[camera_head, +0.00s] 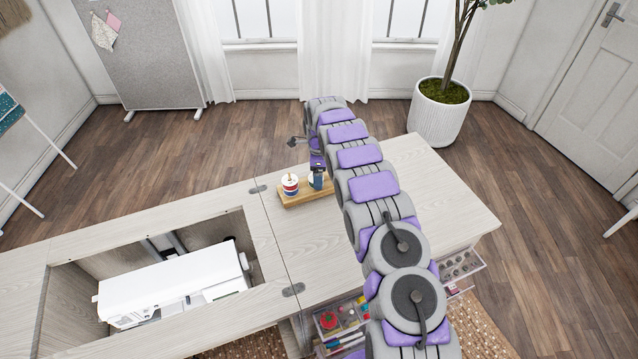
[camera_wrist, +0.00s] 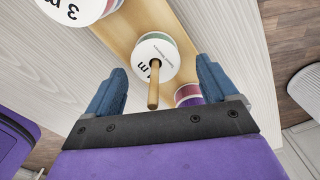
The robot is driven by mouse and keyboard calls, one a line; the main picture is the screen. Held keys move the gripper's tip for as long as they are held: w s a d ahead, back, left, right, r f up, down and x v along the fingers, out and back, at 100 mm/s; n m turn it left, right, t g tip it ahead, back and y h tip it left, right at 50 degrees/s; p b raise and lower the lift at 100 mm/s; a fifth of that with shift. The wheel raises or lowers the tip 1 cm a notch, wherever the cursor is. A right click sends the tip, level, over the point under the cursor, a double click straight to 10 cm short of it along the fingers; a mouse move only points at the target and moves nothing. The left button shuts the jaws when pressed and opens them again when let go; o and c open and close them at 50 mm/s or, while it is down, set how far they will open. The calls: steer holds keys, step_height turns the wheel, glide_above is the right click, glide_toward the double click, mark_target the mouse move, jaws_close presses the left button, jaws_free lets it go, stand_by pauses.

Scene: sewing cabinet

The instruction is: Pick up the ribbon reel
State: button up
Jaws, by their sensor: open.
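A ribbon reel (camera_wrist: 158,50) with a white face and a green edge sits around a wooden peg (camera_wrist: 153,90) on a wooden holder (camera_wrist: 128,37). A larger "3 m" reel (camera_wrist: 72,8) and a small purple-red reel (camera_wrist: 187,92) sit on the same holder. In the head view the holder (camera_head: 292,201) rests on the cabinet top, with a striped reel (camera_head: 290,185) at its left. My gripper (camera_wrist: 160,68) is open, with one blue finger on each side of the middle reel. Contact with it cannot be told. In the head view my gripper (camera_head: 318,178) partly hides the holder's right side.
The pale wood cabinet top (camera_head: 420,180) is clear to the right of my arm. A white sewing machine (camera_head: 180,280) lies in the recess at left. Open drawers (camera_head: 340,322) with small supplies stick out at the front. A potted plant (camera_head: 437,118) stands behind.

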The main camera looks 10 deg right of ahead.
steer(key=shift+a+f, duration=0.4)
steer(key=shift+f, duration=0.2)
steer(key=shift+a, duration=0.55)
steer(key=shift+d, duration=0.85)
steer(key=c, duration=0.6)
steer(key=shift+c, duration=1)
steer(key=shift+a, duration=0.7)
steer(key=c, duration=0.3)
steer(key=shift+d+r, duration=0.35)
steer(key=shift+r, duration=0.05)
steer(key=shift+c, duration=0.2)
steer(key=shift+r, duration=0.4)
step_height(320, 180, up, 17)
steer(key=p, duration=0.4)
steer(key=shift+f, duration=0.2)
